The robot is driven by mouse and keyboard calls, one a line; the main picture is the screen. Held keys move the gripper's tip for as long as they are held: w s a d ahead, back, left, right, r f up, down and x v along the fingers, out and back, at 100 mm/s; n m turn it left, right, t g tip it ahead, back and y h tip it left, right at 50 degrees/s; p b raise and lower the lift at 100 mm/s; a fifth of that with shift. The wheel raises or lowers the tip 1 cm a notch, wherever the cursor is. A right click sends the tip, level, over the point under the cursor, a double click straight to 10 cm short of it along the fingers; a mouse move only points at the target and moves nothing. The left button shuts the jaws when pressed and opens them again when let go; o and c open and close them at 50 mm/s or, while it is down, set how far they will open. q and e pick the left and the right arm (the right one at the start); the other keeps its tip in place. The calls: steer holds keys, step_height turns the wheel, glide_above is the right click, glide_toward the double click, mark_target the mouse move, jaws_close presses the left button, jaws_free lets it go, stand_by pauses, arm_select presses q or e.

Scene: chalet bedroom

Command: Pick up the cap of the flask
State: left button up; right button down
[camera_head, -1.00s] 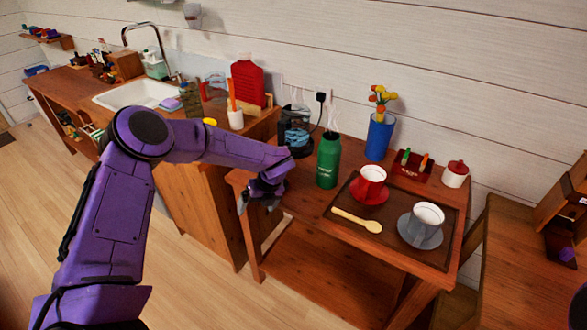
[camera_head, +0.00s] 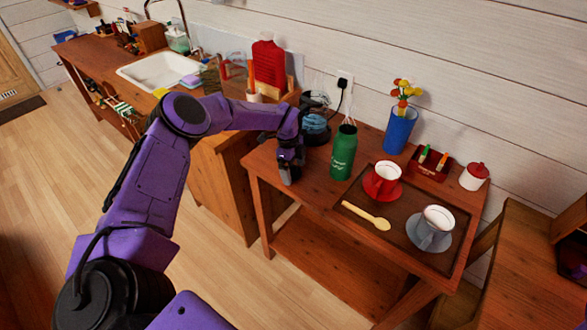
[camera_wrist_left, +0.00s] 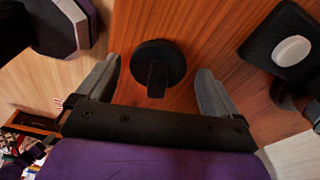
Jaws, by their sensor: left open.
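The green flask (camera_head: 343,155) stands upright on the wooden side table, its top without a cap on it. A black round cap with a raised loop (camera_wrist_left: 158,68) lies on the table in the left wrist view. My left gripper (camera_head: 287,178) points down over the table's left end. In the left wrist view the left gripper (camera_wrist_left: 160,88) is open, with one finger on each side of the cap and a gap on both sides. In the head view the cap is hidden by the gripper. My right gripper is not in view.
Right of the flask are a dark tray (camera_head: 401,243) with a red cup (camera_head: 388,174), a grey-blue cup (camera_head: 437,219) and a wooden spoon (camera_head: 365,215). A blue vase (camera_head: 398,131) stands behind. A dark kettle-like appliance (camera_head: 315,124) is close behind the gripper.

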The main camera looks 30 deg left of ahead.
arm_select(q)
steer(key=shift+s+a, duration=0.15)
steer(key=shift+c, duration=1.2)
steer(key=c, duration=0.9)
steer(key=shift+o, duration=0.2)
